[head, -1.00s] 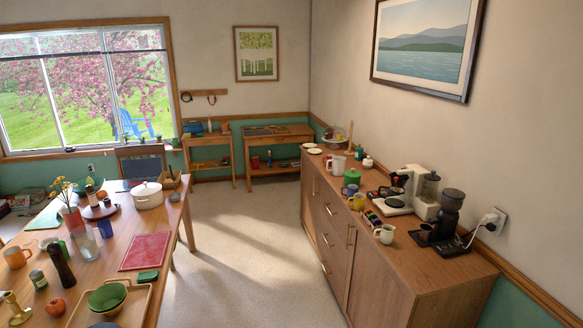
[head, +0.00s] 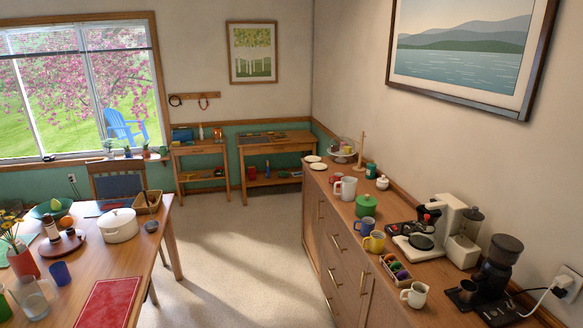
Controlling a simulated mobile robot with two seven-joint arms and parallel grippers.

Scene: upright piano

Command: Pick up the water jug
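A clear glass jug (head: 34,300), which looks like the water jug, stands upright on the wooden dining table (head: 160,225) at the lower left. Its lower part is close to the bottom edge of the view. A blue cup (head: 60,273) stands just to its right, and a red vase with flowers (head: 23,262) stands behind it. A white pitcher (head: 348,187) also stands on the sideboard at right. Neither of my grippers is in view.
A red mat (head: 108,303), a white pot (head: 118,226) and a basket (head: 147,202) are on the table. A chair (head: 118,180) stands behind it. Open floor (head: 235,260) lies between the table and the long sideboard (head: 345,250), which carries mugs and a coffee machine (head: 440,232).

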